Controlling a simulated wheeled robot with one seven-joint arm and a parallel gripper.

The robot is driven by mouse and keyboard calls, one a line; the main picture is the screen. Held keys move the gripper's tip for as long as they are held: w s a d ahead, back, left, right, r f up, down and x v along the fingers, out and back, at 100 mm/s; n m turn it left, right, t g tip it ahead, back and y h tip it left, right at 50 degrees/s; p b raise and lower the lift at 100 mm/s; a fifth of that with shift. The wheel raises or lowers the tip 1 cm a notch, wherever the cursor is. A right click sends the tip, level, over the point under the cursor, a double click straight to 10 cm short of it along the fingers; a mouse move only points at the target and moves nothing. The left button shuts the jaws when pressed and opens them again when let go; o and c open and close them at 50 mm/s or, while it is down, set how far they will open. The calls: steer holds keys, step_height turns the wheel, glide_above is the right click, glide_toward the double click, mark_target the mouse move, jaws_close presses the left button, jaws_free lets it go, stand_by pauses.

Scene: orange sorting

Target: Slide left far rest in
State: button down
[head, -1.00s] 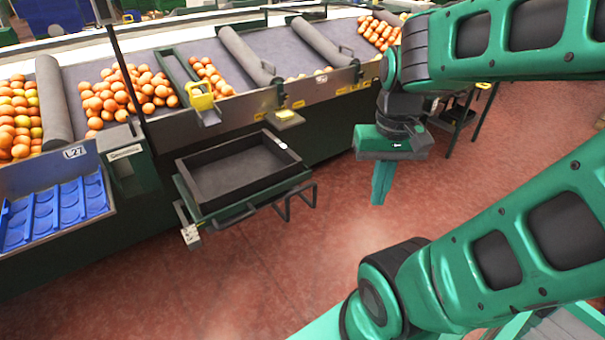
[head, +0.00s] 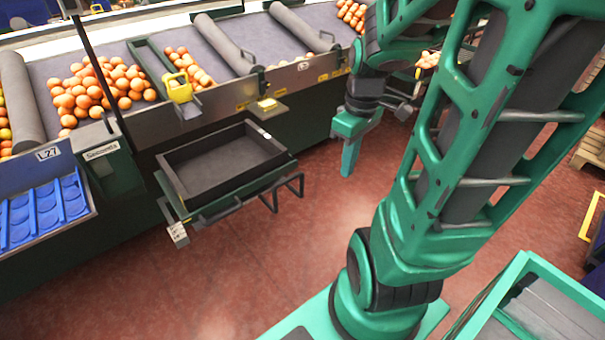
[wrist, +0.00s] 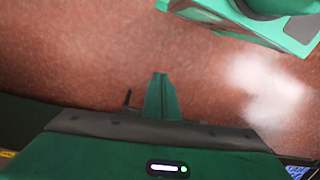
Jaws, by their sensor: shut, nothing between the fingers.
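A black, empty tray (head: 255,135) sits on a green pull-out rest (head: 227,204) that juts from the front of the sorting bench, left of centre in the head view. Dark bar brackets (head: 290,187) stick out at the rest's right end. My gripper (head: 347,160) is right of the rest, in free air over the floor, pointing down and apart from it. Its green fingers are together and empty. In the wrist view the fingers (wrist: 160,97) show against bare red floor, and no rest is visible there. I cannot tell which rest is the left far one.
The sorting bench holds oranges (head: 100,90) between grey rollers (head: 222,42). A yellow device (head: 178,88) and a small yellow-topped ledge (head: 268,106) are on its front. A blue cupped tray (head: 45,210) is at left. Red floor (head: 240,270) lies clear before the rest.

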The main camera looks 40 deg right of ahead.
mark_target(279, 158)
steer(key=w+d+f+n+t+y, duration=0.45)
steer(key=w+d+f+n, duration=0.25)
steer(key=w+f+n, duration=0.55)
steer(key=w+a+f+n, duration=0.2)
steer(key=w+a+f, duration=0.1)
steer(key=w+f, duration=0.4)
steer(key=shift+w+a+f+n, duration=0.3)
steer(key=shift+w+a+n, duration=0.05)
steer(key=shift+w, duration=0.45)
steer(key=shift+w+h, duration=0.15)
steer(key=shift+h, duration=0.1)
steer(key=w, duration=1)
steer(key=shift+w+a, duration=0.2)
steer(key=shift+w, duration=0.05)
steer(key=shift+w+r, duration=0.15)
steer(key=shift+w, duration=0.45)
